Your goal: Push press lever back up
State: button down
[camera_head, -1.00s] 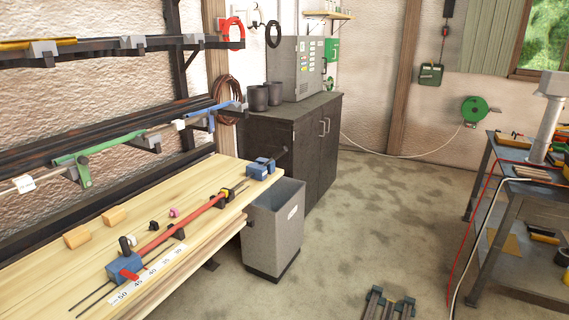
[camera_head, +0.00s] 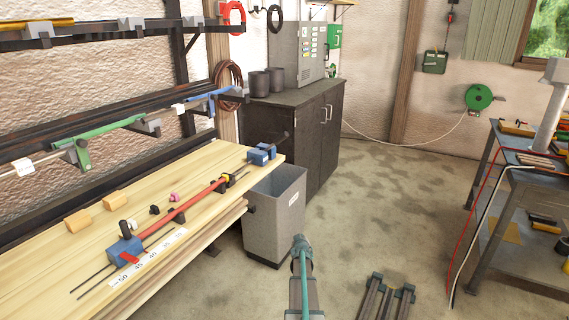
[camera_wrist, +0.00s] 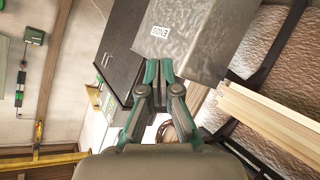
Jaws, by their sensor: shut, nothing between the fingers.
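No press that I can name with certainty shows. A blue block (camera_head: 262,154) with a dark handle (camera_head: 279,143) sits at the far right end of the wooden bench; I cannot tell whether this is the press lever. Another blue block (camera_head: 126,251) with an upright black knob and a small red lever (camera_head: 129,258) is at the near end of a red bar (camera_head: 185,209). My gripper (camera_head: 301,243) is over the floor, right of the bench and apart from both blocks. In the wrist view its green fingers (camera_wrist: 159,67) are together and empty.
A dark cabinet (camera_head: 300,130) stands behind. A metal cart (camera_head: 520,220) is at the right. The floor (camera_head: 385,210) between is mostly clear.

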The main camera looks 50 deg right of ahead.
aim_at(273, 144)
jog(key=w+d+r+n+t+h, duration=0.15)
jog(key=d+r+n+t, duration=0.45)
jog(key=r, duration=0.6)
jog(key=w+d+r+n+t+h, duration=0.15)
jog(key=d+r+t, duration=0.25)
jog(key=d+r, duration=0.6)
jog(key=a+r+n+t+y, duration=0.9)
jog(key=a+n+y, duration=0.2)
jog(key=n+y, duration=0.1)
jog(key=shift+w+a+n+t, duration=0.15)
jog(key=shift+w+n+t, duration=0.2)
jog(key=shift+n, duration=0.2)
jog(key=p+x, duration=0.3)
jog(key=x, duration=1.1)
jog(key=shift+p, duration=0.4)
